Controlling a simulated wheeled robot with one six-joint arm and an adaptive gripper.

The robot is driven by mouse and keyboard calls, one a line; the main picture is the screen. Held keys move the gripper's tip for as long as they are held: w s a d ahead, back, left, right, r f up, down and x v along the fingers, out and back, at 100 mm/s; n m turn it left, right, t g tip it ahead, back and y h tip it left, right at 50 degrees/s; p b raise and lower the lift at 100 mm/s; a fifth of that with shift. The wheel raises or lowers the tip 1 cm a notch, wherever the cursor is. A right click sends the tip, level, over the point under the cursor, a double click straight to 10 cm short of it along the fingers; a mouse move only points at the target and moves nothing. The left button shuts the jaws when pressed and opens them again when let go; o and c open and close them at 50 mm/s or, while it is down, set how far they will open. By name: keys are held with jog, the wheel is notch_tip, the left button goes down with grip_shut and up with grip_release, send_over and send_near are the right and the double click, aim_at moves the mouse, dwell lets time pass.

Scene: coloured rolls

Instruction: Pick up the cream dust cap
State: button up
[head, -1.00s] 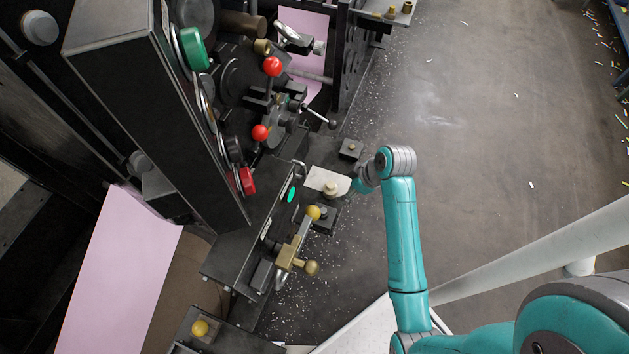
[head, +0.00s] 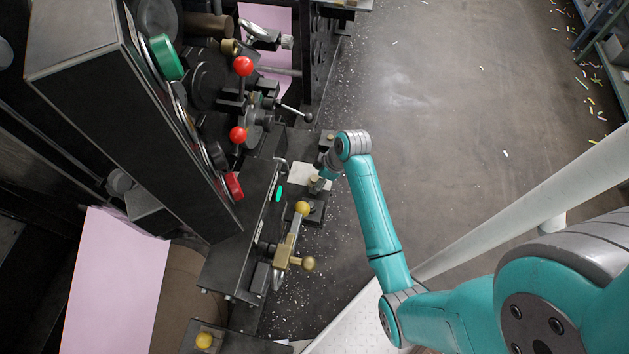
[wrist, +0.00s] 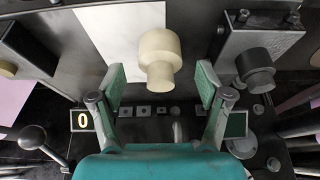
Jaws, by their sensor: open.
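The cream dust cap (wrist: 158,52) is a stepped cylinder, wide at one end and narrower at the other. In the wrist view it stands out from a white plate (wrist: 112,38), narrower end toward me. In the head view the cap (head: 316,184) is small at the edge of the white plate (head: 305,173), close to my wrist. My gripper (wrist: 160,74) is open, with one green-padded finger on each side of the cap's narrower end. Gaps show between cap and both fingers. I cannot tell exactly how deep the cap sits between them.
A grey block with a dark knob (wrist: 255,68) stands close to the right finger. A yellow ball-topped lever (head: 303,208) and a brass handle (head: 290,262) are below the cap in the head view. Red-knobbed levers (head: 238,134) stand up-left. Open floor (head: 450,150) lies right.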

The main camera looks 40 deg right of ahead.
jog(key=shift+x, duration=1.25)
jog(key=c, duration=1.1)
